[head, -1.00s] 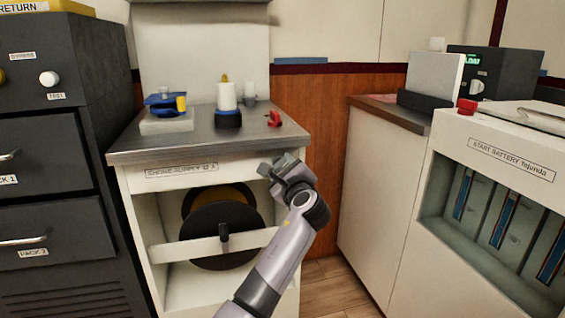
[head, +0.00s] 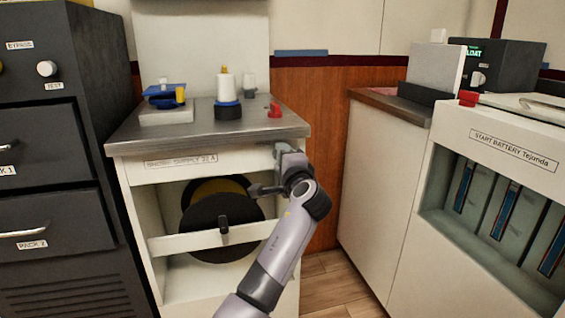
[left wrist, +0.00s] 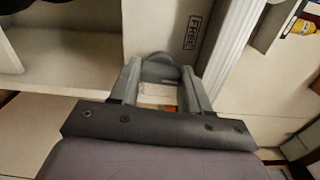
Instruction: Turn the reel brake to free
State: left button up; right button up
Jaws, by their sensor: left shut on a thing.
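My left gripper (head: 281,153) is at the upper right front of the white reel cabinet (head: 135,205). In the left wrist view its two fingers (left wrist: 160,88) are closed on a grey, rounded piece, the reel brake handle (left wrist: 160,70). The word FREE is on a label (left wrist: 192,32) on the cabinet front, just beyond and right of the handle. In the head view my gripper and wrist hide most of the brake. The dark reel (head: 208,213) sits in the cabinet's open bay, behind a white crossbar (head: 185,241). My right gripper is in neither view.
The steel cabinet top (head: 180,130) carries a blue-and-white item (head: 167,97), a white-and-blue spool (head: 227,98) and a red clip (head: 274,110). A dark drawer cabinet (head: 60,140) stands left. A white battery unit (head: 500,130) stands right. Floor shows between the cabinets.

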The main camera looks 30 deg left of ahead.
pick_arm(q)
jog(key=shift+f+n, duration=0.1)
jog(key=shift+n, duration=0.3)
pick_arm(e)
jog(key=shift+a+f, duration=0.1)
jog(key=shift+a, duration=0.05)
pick_arm(q)
jog(key=o, duration=1.1)
jog(key=shift+c, duration=0.2)
jog(key=p+v, duration=0.1)
jog(key=v, duration=0.6)
jog(key=shift+p, duration=0.3)
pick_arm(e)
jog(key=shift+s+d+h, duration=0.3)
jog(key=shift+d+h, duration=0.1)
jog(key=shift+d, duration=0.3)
pick_arm(q)
jog(key=shift+s, duration=0.1)
